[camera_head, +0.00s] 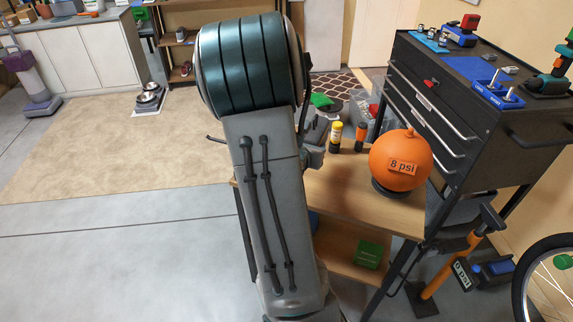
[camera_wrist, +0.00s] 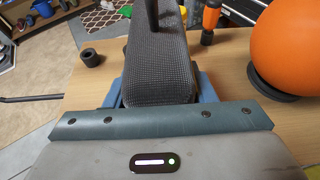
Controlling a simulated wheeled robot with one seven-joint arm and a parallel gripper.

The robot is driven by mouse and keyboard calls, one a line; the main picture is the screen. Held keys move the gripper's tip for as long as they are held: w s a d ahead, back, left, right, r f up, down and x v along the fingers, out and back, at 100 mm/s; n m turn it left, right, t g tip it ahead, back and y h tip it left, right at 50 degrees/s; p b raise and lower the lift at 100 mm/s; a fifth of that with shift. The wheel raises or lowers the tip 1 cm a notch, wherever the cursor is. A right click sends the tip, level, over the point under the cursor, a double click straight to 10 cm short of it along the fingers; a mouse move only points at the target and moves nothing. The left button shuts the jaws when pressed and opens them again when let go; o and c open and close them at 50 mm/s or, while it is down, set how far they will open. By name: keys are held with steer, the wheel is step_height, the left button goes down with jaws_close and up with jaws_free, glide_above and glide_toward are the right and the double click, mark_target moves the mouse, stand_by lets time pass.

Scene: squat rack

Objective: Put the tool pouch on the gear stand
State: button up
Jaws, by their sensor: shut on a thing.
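In the wrist view, a grey mesh-covered block, which looks like the tool pouch (camera_wrist: 160,65), sits between the blue fingers of my gripper (camera_wrist: 157,92). My gripper is shut on it. A dark upright piece rises at its far end; I cannot tell whether it belongs to it. The pouch is over a wooden top, likely the gear stand (camera_head: 345,195), also seen in the wrist view (camera_wrist: 235,85). I cannot tell whether the pouch touches the wood. In the head view my arm hides the pouch and most of my gripper.
An orange "8 psi" ball (camera_head: 400,160) stands on the wooden top's right side. A black tool cabinet (camera_head: 450,100) is close on the right.

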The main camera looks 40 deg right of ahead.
steer(key=w+a+f, duration=0.3)
steer(key=w+a, duration=0.1)
steer(key=w+a+f+p, duration=0.1)
steer(key=w+a+f, duration=0.1)
steer(key=w+a, duration=0.1)
steer(key=shift+a+f, duration=0.1)
steer(key=shift+f, duration=2.2)
steer(key=shift+f, duration=0.1)
steer(key=shift+f, duration=0.15)
steer(key=o, duration=0.9)
